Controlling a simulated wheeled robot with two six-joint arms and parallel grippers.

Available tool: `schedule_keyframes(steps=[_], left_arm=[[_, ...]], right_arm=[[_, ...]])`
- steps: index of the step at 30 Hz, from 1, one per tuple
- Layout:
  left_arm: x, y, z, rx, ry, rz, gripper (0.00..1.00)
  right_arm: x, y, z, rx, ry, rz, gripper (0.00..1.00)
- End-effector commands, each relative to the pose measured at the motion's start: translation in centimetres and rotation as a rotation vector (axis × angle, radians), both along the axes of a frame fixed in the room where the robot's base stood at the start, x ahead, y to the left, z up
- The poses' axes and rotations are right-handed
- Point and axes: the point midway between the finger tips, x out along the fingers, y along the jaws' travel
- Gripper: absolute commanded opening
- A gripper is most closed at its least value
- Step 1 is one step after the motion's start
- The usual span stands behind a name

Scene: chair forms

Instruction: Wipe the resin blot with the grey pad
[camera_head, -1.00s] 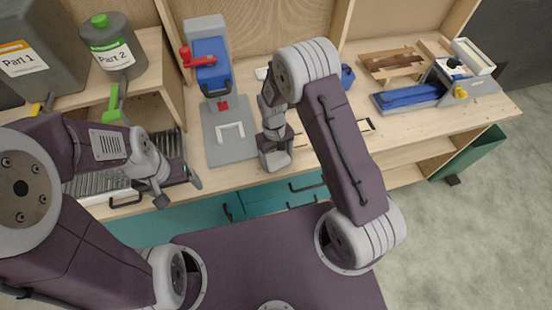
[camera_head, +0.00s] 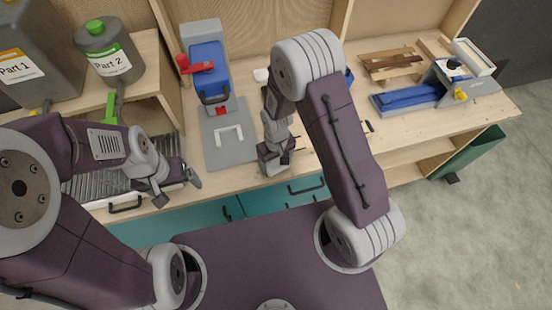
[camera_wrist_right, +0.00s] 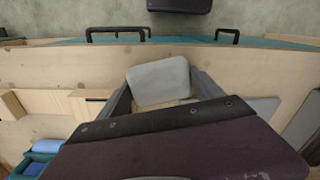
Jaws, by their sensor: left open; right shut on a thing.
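The grey pad (camera_wrist_right: 160,82) is a pale, rounded block between the fingers of my right gripper (camera_wrist_right: 162,98) in the right wrist view. It is over the wooden bench near its front edge. In the head view my right gripper (camera_head: 274,160) points down just right of the grey press base, and the pad is mostly hidden there. My left gripper (camera_head: 178,188) is open and empty over the ribbed rack at the left. I cannot make out the resin blot in either view; the right arm covers part of the bench.
A blue and grey press with a red lever (camera_head: 208,75) stands on the bench left of my right gripper. Part 1 (camera_head: 25,55) and Part 2 (camera_head: 108,52) containers stand on the left shelf. A blue-bedded device (camera_head: 410,95) sits at the right. Teal drawers (camera_head: 285,197) have handles below.

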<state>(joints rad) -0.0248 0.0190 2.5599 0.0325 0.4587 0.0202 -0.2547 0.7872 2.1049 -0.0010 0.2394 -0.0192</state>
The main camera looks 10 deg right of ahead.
Motion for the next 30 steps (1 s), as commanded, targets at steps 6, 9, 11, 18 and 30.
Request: schedule_keyframes(steps=[6,9,11,18,30], left_arm=[[0.0,0.0,-0.1,0.000,0.000,0.000,0.85],[0.0,0.0,0.3,0.000,0.000,0.000,0.85],[0.0,0.0,0.9,0.000,0.000,0.000,0.85],[0.0,0.0,3.6,0.000,0.000,0.000,0.85],[0.0,0.0,5.1,0.000,0.000,0.000,0.85]], right_arm=[[-0.2,0.0,-0.1,0.000,0.005,-0.002,0.32],[-0.2,0.0,0.3,-0.001,0.007,-0.003,0.32],[-0.3,0.0,0.9,-0.001,0.007,-0.003,0.32],[-0.3,0.0,4.0,-0.001,0.009,-0.004,0.32],[-0.4,0.0,5.7,-0.002,0.011,-0.004,0.32]])
